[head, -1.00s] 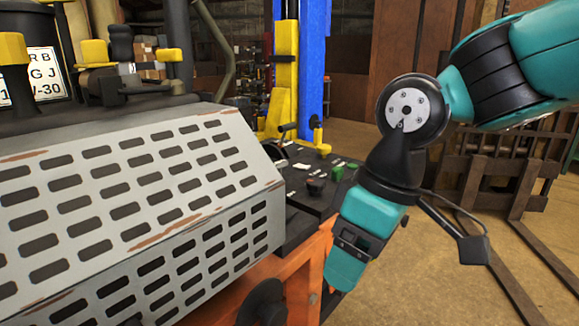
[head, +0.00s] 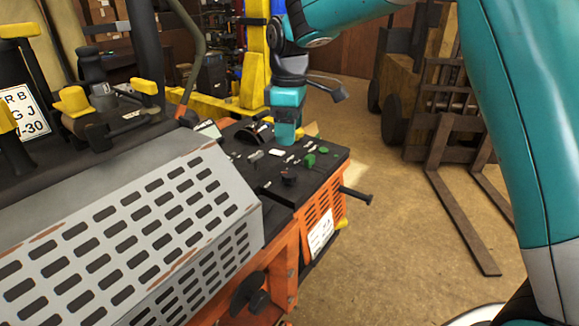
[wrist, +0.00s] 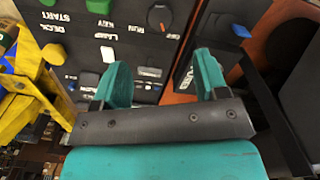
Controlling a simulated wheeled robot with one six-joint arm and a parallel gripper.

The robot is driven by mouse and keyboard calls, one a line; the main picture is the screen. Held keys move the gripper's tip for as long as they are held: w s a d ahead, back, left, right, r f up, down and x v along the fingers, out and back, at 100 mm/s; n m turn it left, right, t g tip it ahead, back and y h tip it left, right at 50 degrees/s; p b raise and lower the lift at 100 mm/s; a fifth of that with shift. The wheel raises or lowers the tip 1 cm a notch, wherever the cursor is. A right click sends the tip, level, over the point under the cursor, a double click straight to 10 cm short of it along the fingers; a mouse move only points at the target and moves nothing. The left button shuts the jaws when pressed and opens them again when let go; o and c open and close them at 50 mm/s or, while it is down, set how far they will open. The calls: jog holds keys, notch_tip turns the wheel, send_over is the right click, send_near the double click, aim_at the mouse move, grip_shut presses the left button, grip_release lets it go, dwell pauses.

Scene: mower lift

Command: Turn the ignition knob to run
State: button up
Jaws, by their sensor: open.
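The black control panel (head: 262,181) sits on the orange mower body. In the wrist view its labels appear upside down. A round dark knob (wrist: 160,17) with a small reddish mark stands near the RUN and OFF labels, at the top of that view. My gripper (wrist: 163,70) is open and empty, with its two teal fingers apart. The knob lies beyond the fingertips and is not between them. In the head view my gripper (head: 286,135) is over the far part of the panel and hides some of it. A black knob (head: 289,177) shows on the panel's near side.
Green controls (head: 310,160) and a pale switch (wrist: 108,54) are on the panel. A slotted grey cover (head: 165,225) rises to its left. A black rod (head: 357,195) sticks out at the right. A yellow lift post (head: 255,60) stands behind.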

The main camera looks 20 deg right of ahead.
aim_at(289, 173)
notch_tip(289, 173, down, 11)
jog(key=shift+f+p, duration=0.1)
jog(key=shift+p, duration=1.1)
jog(key=c, duration=0.9)
